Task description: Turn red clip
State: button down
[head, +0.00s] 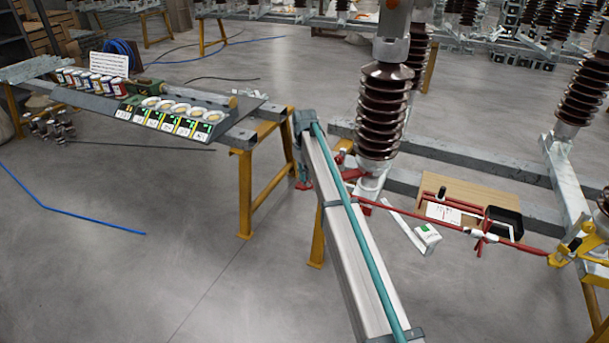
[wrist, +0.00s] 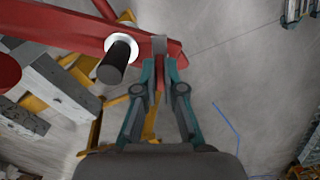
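A red clip-like bar (wrist: 75,25) crosses the upper left of the wrist view. A dark peg (wrist: 116,60) with a white collar stands out from it. My gripper (wrist: 160,60) has teal fingers drawn close together at the bar's right end, and a grey fingertip part overlaps the red there. I cannot tell whether the fingers grip the bar or only meet beside it. In the head view, red parts (head: 352,174) show by the base of the brown ribbed insulator (head: 385,110). My gripper does not show clearly there.
A bench with a sloped display board (head: 165,118) stands at the left, on a yellow trestle (head: 245,190). Red rods (head: 455,228) run right from the insulator base to a yellow fitting (head: 580,245). A wooden board (head: 465,193) holds a black tray (head: 503,220).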

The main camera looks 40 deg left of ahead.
jog(key=shift+n, duration=0.4)
jog(key=n+b, duration=0.1)
jog(key=n, duration=0.8)
jog(key=shift+n, duration=0.4)
jog(key=shift+n+b, duration=0.3)
jog(key=shift+n, duration=1.6)
jog(key=c, duration=1.3)
grip_release()
